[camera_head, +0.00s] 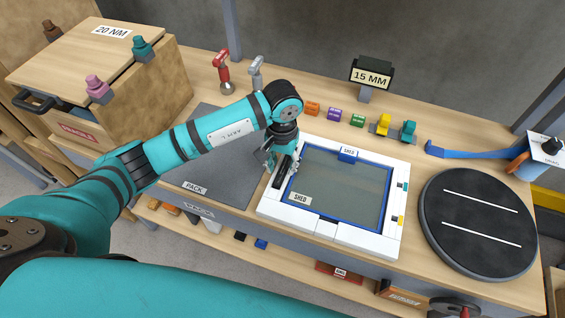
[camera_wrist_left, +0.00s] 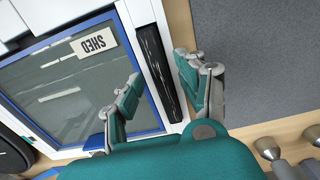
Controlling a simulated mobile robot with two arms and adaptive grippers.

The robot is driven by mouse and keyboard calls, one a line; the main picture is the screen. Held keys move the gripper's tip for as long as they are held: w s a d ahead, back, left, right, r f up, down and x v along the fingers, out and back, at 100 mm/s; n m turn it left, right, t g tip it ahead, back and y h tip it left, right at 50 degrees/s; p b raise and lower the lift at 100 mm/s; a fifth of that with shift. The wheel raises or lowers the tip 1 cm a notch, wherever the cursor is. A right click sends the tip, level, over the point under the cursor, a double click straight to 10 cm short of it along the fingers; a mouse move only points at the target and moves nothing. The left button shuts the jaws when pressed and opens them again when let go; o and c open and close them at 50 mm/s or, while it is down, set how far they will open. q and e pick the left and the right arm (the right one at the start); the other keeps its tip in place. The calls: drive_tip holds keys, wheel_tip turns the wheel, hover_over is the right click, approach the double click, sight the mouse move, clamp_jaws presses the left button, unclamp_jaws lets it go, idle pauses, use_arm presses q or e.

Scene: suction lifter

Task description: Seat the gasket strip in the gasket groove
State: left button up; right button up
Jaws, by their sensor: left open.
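A white frame (camera_head: 326,237) with a blue-edged glass panel labelled SHED lies on the bench. The black gasket strip (camera_head: 282,177) lies along the frame's left side. It also shows in the left wrist view (camera_wrist_left: 157,68), with the frame's white edge (camera_wrist_left: 139,12) beside it. I cannot tell the groove apart from the strip or how deep the strip sits. My left gripper (camera_head: 281,164) points down over the strip. In the left wrist view its fingers (camera_wrist_left: 158,75) are open, one on each side of the strip. My right gripper is not in view.
A grey PACK mat (camera_head: 215,180) lies left of the frame, and a black round turntable (camera_head: 478,222) lies right. Small coloured blocks (camera_head: 334,114) and a 15 MM sign (camera_head: 371,74) stand behind. A wooden crate (camera_head: 130,90) is at the back left.

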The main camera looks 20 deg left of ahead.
sight(282, 170)
use_arm(q)
wheel_tip(282, 170, up, 11)
drive_tip(key=b, duration=0.3)
drive_tip(key=shift+w+r, duration=0.15)
drive_tip(key=shift+r, duration=0.05)
